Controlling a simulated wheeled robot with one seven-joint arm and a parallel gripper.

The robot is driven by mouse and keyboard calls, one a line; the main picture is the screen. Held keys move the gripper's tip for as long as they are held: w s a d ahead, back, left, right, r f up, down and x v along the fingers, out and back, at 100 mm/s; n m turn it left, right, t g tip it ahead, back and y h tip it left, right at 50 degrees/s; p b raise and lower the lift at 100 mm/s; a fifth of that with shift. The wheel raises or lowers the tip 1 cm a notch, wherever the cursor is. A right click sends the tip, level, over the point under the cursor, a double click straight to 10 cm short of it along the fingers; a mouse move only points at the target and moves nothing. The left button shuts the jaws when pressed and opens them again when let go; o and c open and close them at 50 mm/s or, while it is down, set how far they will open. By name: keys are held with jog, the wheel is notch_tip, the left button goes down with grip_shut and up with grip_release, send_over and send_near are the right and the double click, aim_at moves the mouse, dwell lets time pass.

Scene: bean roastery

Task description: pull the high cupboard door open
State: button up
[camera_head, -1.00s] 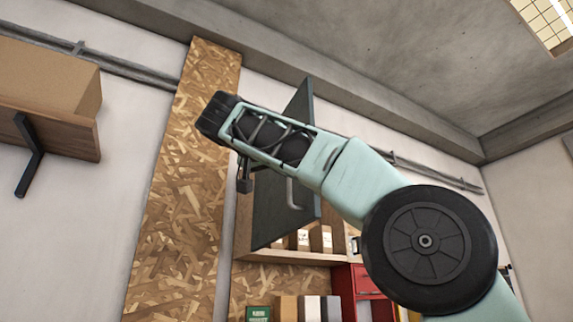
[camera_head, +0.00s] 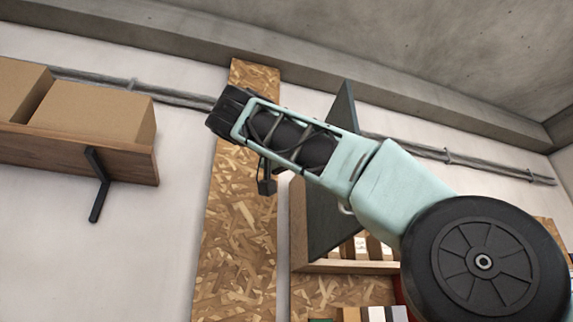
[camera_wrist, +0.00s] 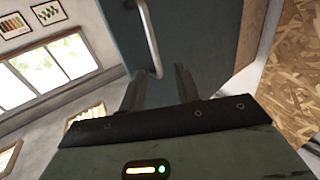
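The high cupboard's dark grey-blue door (camera_head: 334,205) stands swung out from the wooden cupboard (camera_head: 298,225) in the head view, with several bags visible inside. Part of its pale bar handle (camera_head: 345,209) shows beside my arm. In the wrist view the door (camera_wrist: 205,40) fills the upper middle, and its handle (camera_wrist: 152,35) runs down toward the gap between my fingers. My gripper (camera_wrist: 158,88) is open, its two dark fingers apart near the handle's lower end. I cannot tell whether they touch it. The head view does not show the fingers clearly.
A wooden shelf with cardboard boxes (camera_head: 100,105) is on the wall at left. A chipboard panel (camera_head: 240,230) stands left of the cupboard. Pipes run along the wall above. The wrist view shows windows (camera_wrist: 50,70) at left.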

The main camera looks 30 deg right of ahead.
jog(key=p+v, duration=0.1)
jog(key=v, duration=0.8)
jog(key=shift+a, duration=0.15)
jog(key=shift+f, duration=0.1)
